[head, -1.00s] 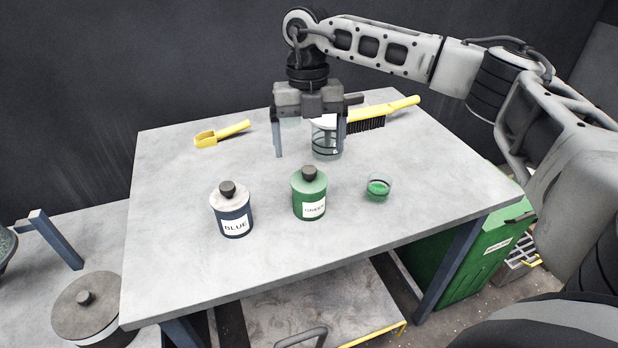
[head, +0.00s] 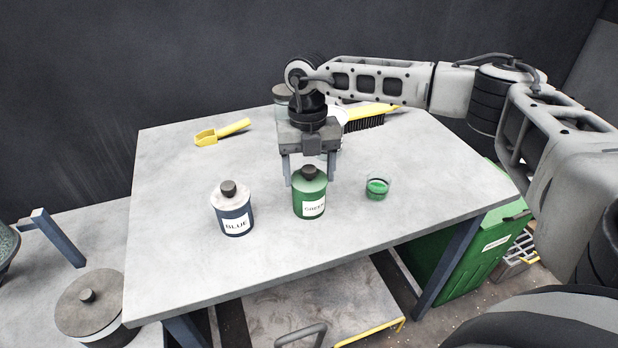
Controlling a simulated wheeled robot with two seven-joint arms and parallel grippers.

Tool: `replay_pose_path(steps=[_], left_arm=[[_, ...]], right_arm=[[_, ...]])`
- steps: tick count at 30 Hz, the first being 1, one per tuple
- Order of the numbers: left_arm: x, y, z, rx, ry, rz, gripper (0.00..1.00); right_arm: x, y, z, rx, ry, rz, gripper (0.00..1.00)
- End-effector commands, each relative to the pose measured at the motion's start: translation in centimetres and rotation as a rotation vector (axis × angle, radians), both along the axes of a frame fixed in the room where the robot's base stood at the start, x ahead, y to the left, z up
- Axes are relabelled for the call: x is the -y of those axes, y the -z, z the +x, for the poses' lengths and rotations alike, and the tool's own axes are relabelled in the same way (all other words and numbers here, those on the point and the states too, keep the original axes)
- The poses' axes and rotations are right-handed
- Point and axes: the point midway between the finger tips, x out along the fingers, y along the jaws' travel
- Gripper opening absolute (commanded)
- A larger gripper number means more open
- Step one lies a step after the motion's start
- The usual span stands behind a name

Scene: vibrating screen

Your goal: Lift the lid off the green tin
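The green tin (head: 309,203) stands upright on the grey table, with a label on its front. Its green lid (head: 309,184) with a dark knob (head: 309,172) is on top. My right gripper (head: 310,181) points down at the tin, its two fingers apart on either side of the knob. The fingers look spread wider than the knob, with gaps to it. The left fingertip is just beside the lid's left edge; whether either finger touches the lid I cannot tell. My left gripper is not in view.
A blue tin (head: 232,212) stands left of the green one. A small dish of green material (head: 377,188) is to the right. A yellow scoop (head: 222,132) and a yellow brush (head: 372,114) lie farther back. A glass jar behind my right arm is mostly hidden. The table front is clear.

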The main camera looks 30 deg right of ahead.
Motion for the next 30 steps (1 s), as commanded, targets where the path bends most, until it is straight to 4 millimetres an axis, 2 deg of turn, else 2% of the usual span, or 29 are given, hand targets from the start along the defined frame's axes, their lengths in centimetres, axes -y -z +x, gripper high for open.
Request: replay_pose_path(steps=[13, 17, 20, 28, 30], left_arm=[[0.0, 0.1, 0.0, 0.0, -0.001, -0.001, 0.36], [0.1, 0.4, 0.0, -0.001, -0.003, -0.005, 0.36], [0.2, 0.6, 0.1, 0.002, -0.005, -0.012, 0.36], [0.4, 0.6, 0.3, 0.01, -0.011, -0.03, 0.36], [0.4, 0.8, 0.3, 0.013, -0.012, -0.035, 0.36]], right_arm=[[0.0, -0.4, 0.0, 0.001, 0.0, 0.0, 0.45], [0.0, -1.4, 0.0, 0.001, -0.001, 0.001, 0.45], [0.0, -3.0, 0.1, 0.005, -0.001, 0.001, 0.45], [-1.5, -9.1, -4.8, 0.007, -0.005, 0.0, 0.45], [-2.0, -9.7, -6.6, 0.003, -0.006, -0.001, 0.45]])
